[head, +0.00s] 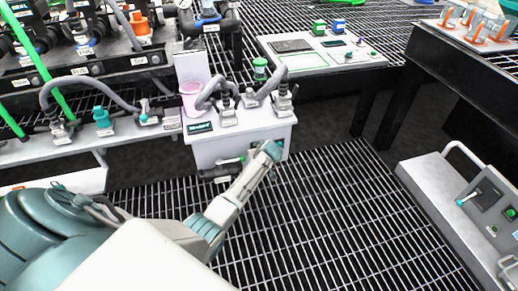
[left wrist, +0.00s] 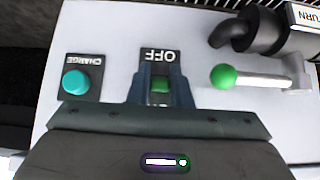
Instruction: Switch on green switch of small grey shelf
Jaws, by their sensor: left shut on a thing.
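The small grey shelf (head: 222,148) is a pale box at the middle of the head view. My left gripper (head: 270,149) is at its front face, near the right corner. In the left wrist view, the green switch (left wrist: 160,86) sits on a dark plate labelled OFF, which reads upside down. The two fingers of my left gripper (left wrist: 161,92) are shut on the switch, one on each side. In the head view the gripper hides the switch. My right gripper is not in view.
In the left wrist view, a teal button (left wrist: 76,81) labelled CHARGE is left of the switch, and a green-knobbed lever (left wrist: 224,77) is right of it. Hoses (head: 238,92) and a pink cup (head: 191,92) stand on the shelf. Open grating (head: 330,215) lies to the right.

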